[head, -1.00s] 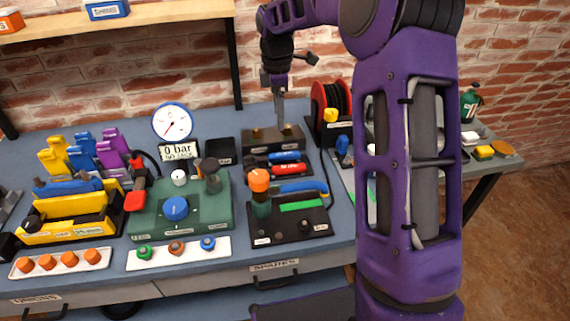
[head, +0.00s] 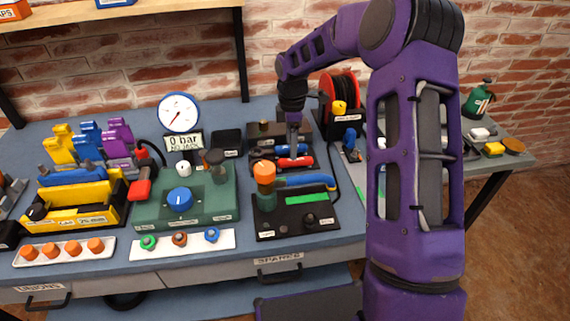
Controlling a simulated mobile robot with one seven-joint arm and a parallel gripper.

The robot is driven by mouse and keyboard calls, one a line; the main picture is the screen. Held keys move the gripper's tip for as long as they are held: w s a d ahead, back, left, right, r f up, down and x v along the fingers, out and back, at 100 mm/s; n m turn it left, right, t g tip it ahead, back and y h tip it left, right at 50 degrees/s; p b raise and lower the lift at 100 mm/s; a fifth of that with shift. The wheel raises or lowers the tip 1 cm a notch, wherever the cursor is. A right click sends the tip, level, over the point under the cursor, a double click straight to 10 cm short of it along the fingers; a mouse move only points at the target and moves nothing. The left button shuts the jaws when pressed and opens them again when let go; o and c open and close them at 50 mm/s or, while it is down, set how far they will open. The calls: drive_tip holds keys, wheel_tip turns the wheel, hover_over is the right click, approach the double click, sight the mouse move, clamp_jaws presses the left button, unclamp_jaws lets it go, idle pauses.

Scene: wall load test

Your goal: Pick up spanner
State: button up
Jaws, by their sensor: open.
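In the holder lie a blue-handled tool (head: 283,150) and a red-handled tool (head: 299,162), side by side. The fingertips are at or just above these handles and partly hide them; I cannot tell whether they touch. My gripper is open. I cannot make out for certain which tool is the spanner. A larger blue handle (head: 310,180) lies in front, on a black board with a green strip (head: 307,198).
A red reel (head: 340,92) stands close to the right of my gripper. A dark block (head: 262,132) is behind it. An orange-topped part (head: 264,172) rises in front. The green test unit (head: 150,212) with a gauge (head: 179,113) is on the left. My upper arm hides part of the right bench.

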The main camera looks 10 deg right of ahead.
sight(281, 163)
wheel_tip(281, 163, down, 5)
drive_tip(key=shift+f+b, duration=0.1)
drive_tip(key=shift+b, duration=0.2)
drive_tip(key=shift+w, duration=0.1)
clamp_jaws()
